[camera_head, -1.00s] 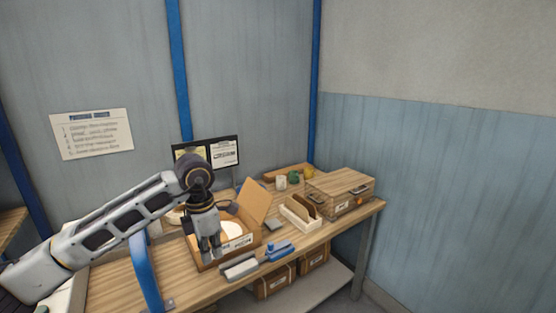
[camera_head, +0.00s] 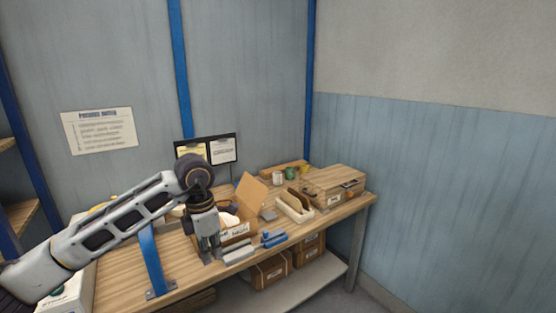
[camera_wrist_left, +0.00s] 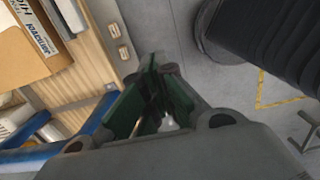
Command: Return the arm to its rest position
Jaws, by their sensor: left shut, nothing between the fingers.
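My left arm comes in from the left in the head view, with its elbow-like dark joint high and the gripper hanging down. The left gripper (camera_head: 211,256) is shut and empty, in front of the open cardboard box (camera_head: 238,231) at the front of the wooden table (camera_head: 125,262). In the left wrist view, the gripper's green-padded fingers (camera_wrist_left: 150,100) point at each other, with the table edge and grey floor beyond. My right gripper is not in view.
A blue post (camera_head: 155,262) stands at the table's front left. Grey and blue blocks (camera_head: 273,239) lie right of the gripper. A tray with dividers (camera_head: 294,207) and a wooden crate (camera_head: 335,182) stand farther right. Brown boxes (camera_head: 270,272) sit on the lower shelf.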

